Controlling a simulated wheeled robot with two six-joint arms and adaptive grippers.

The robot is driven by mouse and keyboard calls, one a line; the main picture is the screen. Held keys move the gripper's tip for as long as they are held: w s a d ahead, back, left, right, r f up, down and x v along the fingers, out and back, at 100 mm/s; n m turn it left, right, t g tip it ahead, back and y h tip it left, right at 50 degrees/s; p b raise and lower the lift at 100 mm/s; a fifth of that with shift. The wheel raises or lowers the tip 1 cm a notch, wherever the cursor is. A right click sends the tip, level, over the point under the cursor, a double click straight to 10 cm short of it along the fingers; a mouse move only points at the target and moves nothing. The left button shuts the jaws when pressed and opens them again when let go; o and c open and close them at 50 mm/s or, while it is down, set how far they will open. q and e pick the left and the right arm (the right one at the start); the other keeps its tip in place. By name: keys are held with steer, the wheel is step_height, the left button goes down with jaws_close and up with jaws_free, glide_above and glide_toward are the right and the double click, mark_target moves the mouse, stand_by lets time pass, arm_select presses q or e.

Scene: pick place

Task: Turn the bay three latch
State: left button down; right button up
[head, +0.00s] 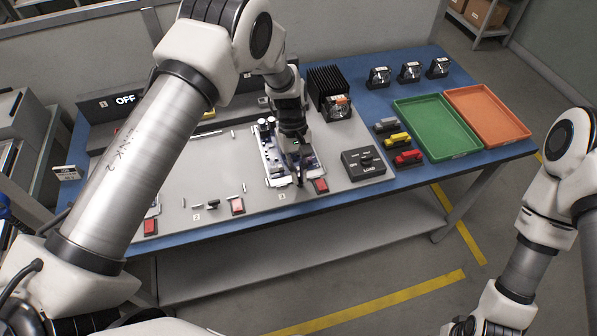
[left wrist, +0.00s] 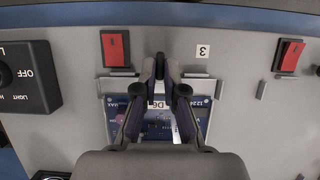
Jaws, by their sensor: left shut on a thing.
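The bay three latch (left wrist: 160,66) is a small dark piece at the edge of bay three, beside the label 3 (left wrist: 202,51). My left gripper (head: 299,178) reaches down over bay three in the head view. In the left wrist view its two fingers (left wrist: 160,80) close around the latch, which they largely hide; its exact angle is hard to tell. A blue circuit board (left wrist: 203,105) lies in the bay under the fingers. It also shows in the head view (head: 271,165), partly covered by my gripper. My right arm stands at the right; its gripper is not visible.
A red switch (head: 320,186) sits close beside the latch. A black switch box (head: 366,164) stands to the right. Bay two has its own dark latch (head: 213,205) and red switch (head: 237,206). Green (head: 452,153) and orange (head: 498,143) trays lie at the far right.

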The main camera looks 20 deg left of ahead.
arm_select(q)
steer(key=shift+s+f, duration=0.2)
steer(key=c, duration=1.3)
jaws_free()
steer(key=shift+o, duration=0.2)
steer(key=shift+w+r, duration=0.1)
steer(key=v, duration=1.2)
steer(key=shift+w, duration=0.1)
